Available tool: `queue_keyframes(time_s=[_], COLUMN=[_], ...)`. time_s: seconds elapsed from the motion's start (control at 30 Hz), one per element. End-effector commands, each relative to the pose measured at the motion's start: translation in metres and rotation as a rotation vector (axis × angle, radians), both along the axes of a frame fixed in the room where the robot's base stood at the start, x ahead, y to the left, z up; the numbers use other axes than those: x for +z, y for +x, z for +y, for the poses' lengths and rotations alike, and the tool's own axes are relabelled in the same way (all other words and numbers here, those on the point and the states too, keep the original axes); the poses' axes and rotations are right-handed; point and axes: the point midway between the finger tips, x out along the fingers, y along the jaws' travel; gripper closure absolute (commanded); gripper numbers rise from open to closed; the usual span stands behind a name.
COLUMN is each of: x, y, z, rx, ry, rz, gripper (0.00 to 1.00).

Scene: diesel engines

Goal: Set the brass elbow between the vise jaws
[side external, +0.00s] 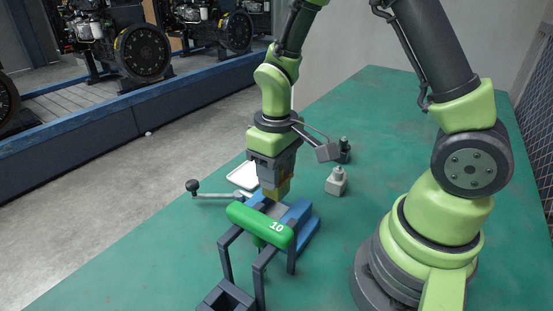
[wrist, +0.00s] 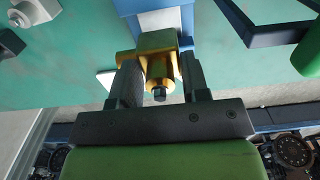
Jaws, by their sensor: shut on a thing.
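The brass elbow (wrist: 157,48) is between the two dark fingers of my gripper (wrist: 159,64), which are shut on it. In the side view the elbow (side external: 283,188) shows as a yellowish piece under my gripper (side external: 275,183). The blue vise (side external: 307,229) is on the green table directly below and partly behind the green bar. In the wrist view the vise (wrist: 122,6) shows at the top, just past the elbow. The gap between the jaws is largely hidden, and I cannot tell whether the elbow touches them.
A green cylinder marked 10 (side external: 262,225) on a dark frame (side external: 258,287) stands close in front of the vise. A ball-ended handle (side external: 192,186) sticks out left. A white tray (side external: 243,176), a grey block (side external: 336,182) and a dark fitting (side external: 344,150) are nearby.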

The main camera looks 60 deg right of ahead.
Motion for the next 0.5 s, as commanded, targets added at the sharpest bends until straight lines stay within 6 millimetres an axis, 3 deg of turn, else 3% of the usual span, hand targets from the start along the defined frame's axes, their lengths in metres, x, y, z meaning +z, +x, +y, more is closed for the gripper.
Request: queue_keyframes(time_s=[0.5], x=[-0.038], y=[0.000], z=[0.000], rx=[-0.001], ry=[0.000], rz=[0.002], gripper=[0.92])
